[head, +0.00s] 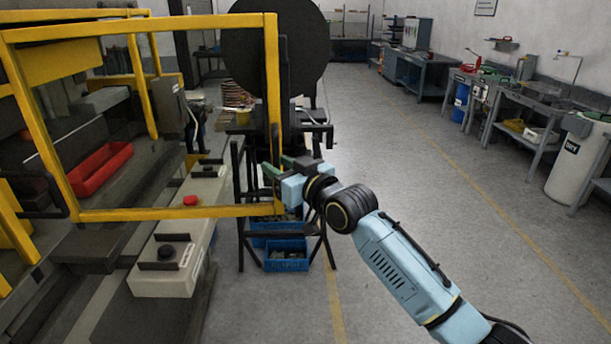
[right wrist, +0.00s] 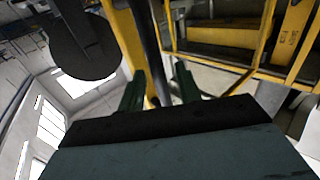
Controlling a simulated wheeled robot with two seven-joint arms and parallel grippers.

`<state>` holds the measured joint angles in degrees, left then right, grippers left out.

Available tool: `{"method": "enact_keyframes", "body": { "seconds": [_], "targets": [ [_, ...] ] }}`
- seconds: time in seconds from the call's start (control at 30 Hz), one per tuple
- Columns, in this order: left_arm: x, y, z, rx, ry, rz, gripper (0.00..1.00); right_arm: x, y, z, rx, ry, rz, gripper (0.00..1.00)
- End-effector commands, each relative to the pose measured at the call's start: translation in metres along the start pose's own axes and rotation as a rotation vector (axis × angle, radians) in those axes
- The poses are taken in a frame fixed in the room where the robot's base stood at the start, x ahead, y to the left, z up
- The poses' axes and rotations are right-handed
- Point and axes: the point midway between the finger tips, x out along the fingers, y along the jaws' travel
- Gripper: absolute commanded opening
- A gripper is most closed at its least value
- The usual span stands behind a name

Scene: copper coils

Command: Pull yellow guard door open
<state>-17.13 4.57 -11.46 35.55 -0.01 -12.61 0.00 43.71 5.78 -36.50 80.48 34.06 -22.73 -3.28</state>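The yellow guard door (head: 272,110) is a rectangular frame that spans the left half of the head view. A black upright bar (head: 284,85), which looks like its handle, runs along its right post. My right gripper (head: 272,172) is at the lower part of that post. In the right wrist view, its two dark green fingers (right wrist: 160,88) stand apart. The yellow post and the black bar (right wrist: 147,45) run down between or just behind them. The fingers look open; contact cannot be made out. My left gripper is not in view.
Behind the door are a red tray (head: 100,168) and a light control box with a red button (head: 190,200). Blue bins (head: 286,254) sit under a black stand by the gripper. A large dark disc (head: 262,50) stands behind. The floor (head: 440,180) to the right is clear.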

Motion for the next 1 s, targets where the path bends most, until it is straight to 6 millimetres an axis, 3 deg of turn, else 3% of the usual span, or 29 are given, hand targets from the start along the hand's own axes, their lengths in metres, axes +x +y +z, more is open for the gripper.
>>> {"method": "enact_keyframes", "body": {
  "seconds": [0.03,0.33,0.63,1.0],
  "targets": [
    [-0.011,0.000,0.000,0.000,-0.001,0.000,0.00,-0.008,0.000,-0.004,0.001,-0.002,0.001,0.34],
    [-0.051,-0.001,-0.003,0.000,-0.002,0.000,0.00,-0.065,0.000,-0.005,-0.001,-0.003,0.000,0.34],
    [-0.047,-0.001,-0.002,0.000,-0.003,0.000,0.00,-0.108,-0.001,0.000,-0.001,0.001,-0.002,0.34],
    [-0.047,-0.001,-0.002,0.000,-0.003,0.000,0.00,-0.118,-0.001,-0.001,-0.001,0.001,-0.002,0.34]
  ]
}}
